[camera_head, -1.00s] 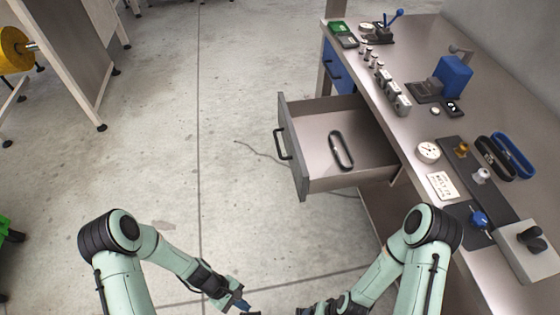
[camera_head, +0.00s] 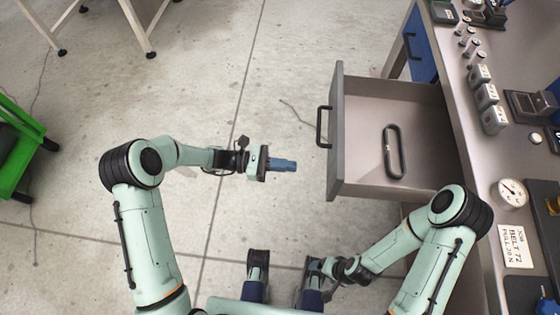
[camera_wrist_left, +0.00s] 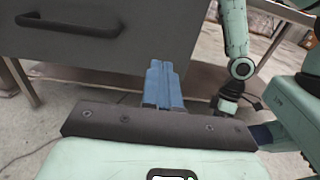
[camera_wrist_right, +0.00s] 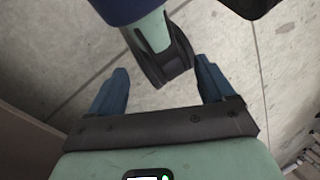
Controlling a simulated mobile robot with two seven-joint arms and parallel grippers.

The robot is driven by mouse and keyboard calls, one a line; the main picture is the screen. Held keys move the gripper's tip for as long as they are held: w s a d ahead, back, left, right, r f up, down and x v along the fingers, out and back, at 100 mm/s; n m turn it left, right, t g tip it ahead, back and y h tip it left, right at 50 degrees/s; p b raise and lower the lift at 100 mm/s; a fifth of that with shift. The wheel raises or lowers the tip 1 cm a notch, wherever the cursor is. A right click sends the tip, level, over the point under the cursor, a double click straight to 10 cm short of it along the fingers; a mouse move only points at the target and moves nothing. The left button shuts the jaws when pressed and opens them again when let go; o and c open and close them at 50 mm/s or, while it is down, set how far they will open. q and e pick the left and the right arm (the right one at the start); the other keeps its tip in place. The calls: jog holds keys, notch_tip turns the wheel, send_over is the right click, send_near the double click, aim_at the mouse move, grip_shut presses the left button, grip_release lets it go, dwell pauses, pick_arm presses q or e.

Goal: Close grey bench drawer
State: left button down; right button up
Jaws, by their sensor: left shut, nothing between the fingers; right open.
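The grey bench drawer (camera_head: 337,165) stands pulled out from the bench, with a black handle (camera_head: 323,127) on its front. A dark oval loop (camera_head: 393,152) lies inside it. In the left wrist view the drawer front (camera_wrist_left: 140,50) fills the upper left, with the handle (camera_wrist_left: 68,25). My left gripper (camera_head: 284,165) is shut and empty, apart from the drawer front, to its left in the head view and below handle level. My right gripper (camera_wrist_right: 160,90) is open and empty over the floor; in the head view it is low at the centre, its fingers partly hidden.
The metal bench (camera_head: 455,110) runs along the right, with weights (camera_head: 487,95), a dial gauge (camera_head: 512,193) and a label card (camera_head: 515,247) on top. A blue drawer (camera_head: 420,45) is farther back. A green cart (camera_head: 20,150) stands at the left.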

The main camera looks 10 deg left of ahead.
aim_at(331, 170)
pick_arm(q)
jog(key=d, duration=0.9)
jog(key=shift+w+d+b, duration=0.15)
jog(key=shift+w+b, duration=0.05)
jog(key=shift+b, duration=0.15)
pick_arm(e)
jog(key=shift+w+d+f, duration=0.3)
jog(key=shift+w+f, duration=0.25)
jog(key=shift+w, duration=0.15)
pick_arm(q)
jog(key=shift+d, duration=0.15)
